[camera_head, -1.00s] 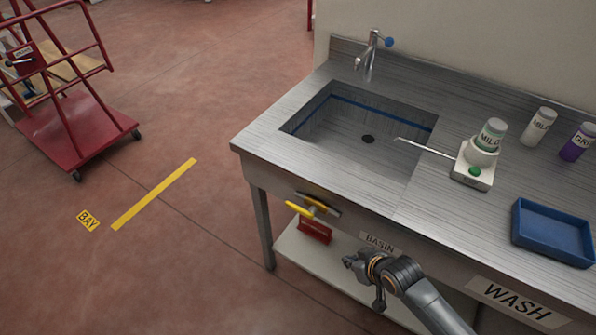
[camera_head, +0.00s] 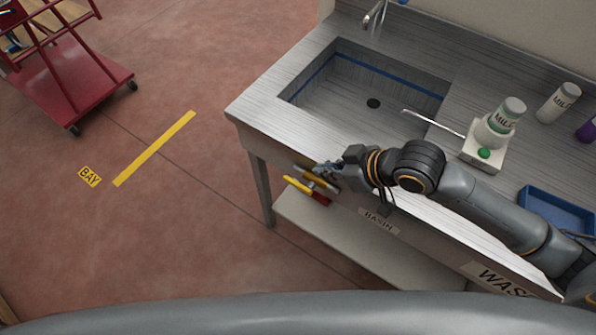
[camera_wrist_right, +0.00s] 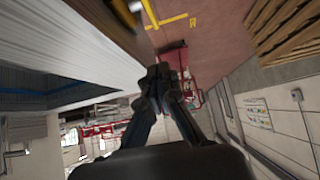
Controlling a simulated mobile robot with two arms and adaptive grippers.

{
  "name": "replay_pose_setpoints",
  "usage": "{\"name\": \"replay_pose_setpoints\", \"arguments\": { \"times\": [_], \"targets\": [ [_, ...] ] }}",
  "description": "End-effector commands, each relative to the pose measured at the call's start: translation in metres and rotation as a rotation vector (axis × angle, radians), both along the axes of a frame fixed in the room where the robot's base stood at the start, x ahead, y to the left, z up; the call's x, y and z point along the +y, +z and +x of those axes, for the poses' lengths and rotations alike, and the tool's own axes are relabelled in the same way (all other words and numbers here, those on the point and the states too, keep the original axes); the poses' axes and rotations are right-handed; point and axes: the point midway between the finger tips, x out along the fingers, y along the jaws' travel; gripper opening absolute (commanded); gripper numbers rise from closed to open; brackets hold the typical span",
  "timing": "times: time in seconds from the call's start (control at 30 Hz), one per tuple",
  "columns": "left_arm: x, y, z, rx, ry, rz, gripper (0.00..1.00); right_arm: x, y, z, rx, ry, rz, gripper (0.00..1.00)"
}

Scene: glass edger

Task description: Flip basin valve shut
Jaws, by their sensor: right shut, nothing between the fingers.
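The basin valve with its yellow handle (camera_head: 297,186) is on the front of the steel wash bench, below the basin (camera_head: 352,100). A red part (camera_head: 321,199) shows just under it, partly covered. My right gripper (camera_head: 326,170) is beside the valve, at its upper right in the head view, and hides part of the valve body. Its fingers are shut and empty. In the right wrist view the closed fingertips (camera_wrist_right: 160,72) point along the bench front. I cannot tell whether they touch the handle. My left gripper is not in view.
The bench edge runs close along my right arm. On the bench are a scale (camera_head: 484,152) with a bottle, more bottles (camera_head: 558,103), a blue tray (camera_head: 556,208) and a tap (camera_head: 374,14). A lower shelf (camera_head: 345,240) sits beneath. A red cart (camera_head: 75,90) stands left; floor between is clear.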

Motion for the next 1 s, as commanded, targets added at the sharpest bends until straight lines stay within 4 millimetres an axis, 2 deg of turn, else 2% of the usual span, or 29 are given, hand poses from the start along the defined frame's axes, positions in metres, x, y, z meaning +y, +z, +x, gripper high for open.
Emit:
{"name": "replay_pose_setpoints", "arguments": {
  "times": [0.4,0.57,0.67,1.0],
  "targets": [
    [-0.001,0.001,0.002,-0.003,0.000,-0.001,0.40,-0.001,0.004,-0.001,0.002,0.013,-0.001,0.00],
    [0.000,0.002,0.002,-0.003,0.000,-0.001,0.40,0.004,-0.002,0.002,0.003,0.013,0.001,0.00],
    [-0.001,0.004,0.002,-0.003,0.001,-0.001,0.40,0.013,-0.011,0.008,0.003,0.012,0.001,0.00],
    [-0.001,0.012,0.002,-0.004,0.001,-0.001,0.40,0.054,-0.061,0.038,0.004,0.012,0.000,0.00]
  ]
}}
